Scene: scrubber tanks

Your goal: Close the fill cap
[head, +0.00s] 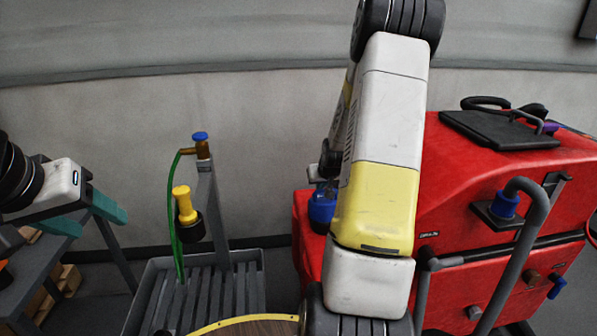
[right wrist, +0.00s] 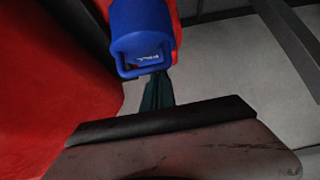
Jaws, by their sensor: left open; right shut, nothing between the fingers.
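The red scrubber machine (head: 470,190) stands at the right, partly hidden behind my right arm. A blue cap (head: 322,207) shows at its left side, beside my arm. In the right wrist view a blue cap (right wrist: 143,35) with a loop-shaped handle is near the top, against red. I cannot tell whether it is seated or swung open. My right gripper (right wrist: 157,92) is shut and empty, its dark teal fingers just below the cap's handle; contact is unclear. My left gripper (head: 103,222) is open and empty at the far left, away from the machine.
A grey slatted cart (head: 140,300) with a post, green hose (head: 170,215) and yellow nozzle (head: 184,205) stands between my left gripper and the machine. A grey bent pipe (head: 527,250) and another blue fitting (head: 505,204) are on the machine's front.

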